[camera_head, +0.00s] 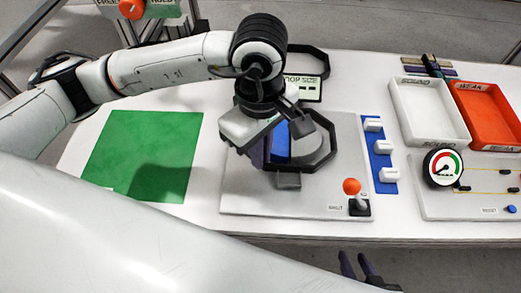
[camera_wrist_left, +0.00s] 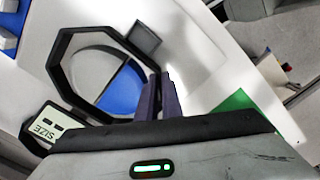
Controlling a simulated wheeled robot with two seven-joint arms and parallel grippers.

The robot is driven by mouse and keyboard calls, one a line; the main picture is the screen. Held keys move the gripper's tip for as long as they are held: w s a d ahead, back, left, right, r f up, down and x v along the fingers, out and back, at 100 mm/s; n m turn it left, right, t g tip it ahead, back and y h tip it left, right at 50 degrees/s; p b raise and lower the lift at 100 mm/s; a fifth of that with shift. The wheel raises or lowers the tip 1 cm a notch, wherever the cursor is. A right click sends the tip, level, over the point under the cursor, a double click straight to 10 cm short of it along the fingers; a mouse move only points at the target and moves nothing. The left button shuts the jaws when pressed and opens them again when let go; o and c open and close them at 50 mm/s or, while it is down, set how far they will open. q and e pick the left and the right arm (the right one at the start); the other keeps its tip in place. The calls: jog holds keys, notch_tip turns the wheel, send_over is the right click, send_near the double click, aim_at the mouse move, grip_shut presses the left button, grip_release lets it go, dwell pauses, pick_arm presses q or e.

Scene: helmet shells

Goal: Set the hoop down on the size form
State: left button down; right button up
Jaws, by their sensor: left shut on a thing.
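The hoop (camera_head: 330,152) is a dark octagonal ring with a square tab. My left gripper (camera_head: 258,150) is shut on its left side in the head view; the purple fingers (camera_wrist_left: 160,97) also show at the ring's edge in the wrist view. The size form (camera_head: 308,147) is a round, part white, part blue piece on the grey board. The hoop (camera_wrist_left: 65,57) frames the form (camera_wrist_left: 95,65) in both views. I cannot tell whether the hoop rests or hovers. My arm hides part of the form. My right gripper (camera_head: 358,265) is at the bottom edge, its fingers apart and empty.
A hoop size display (camera_head: 303,88) stands behind the form. A blue strip with white blocks (camera_head: 383,147) and a red-knobbed lever (camera_head: 352,187) are to the right. Beyond are a white tray (camera_head: 430,130), a red tray (camera_head: 490,110) and a gauge (camera_head: 443,167). A green mat (camera_head: 145,150) lies left.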

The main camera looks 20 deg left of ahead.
pick_arm(q)
jog(key=shift+f+b, duration=0.35)
jog(key=shift+b, duration=0.05)
jog(key=shift+f, duration=0.15)
jog(key=c, duration=1.8)
grip_release()
jog(key=shift+c, duration=0.2)
jog(key=shift+w+r, duration=0.1)
jog(key=shift+r, duration=0.25)
notch_tip(320, 180, up, 10)
jog(key=shift+s+f, duration=0.15)
jog(key=shift+s, duration=0.05)
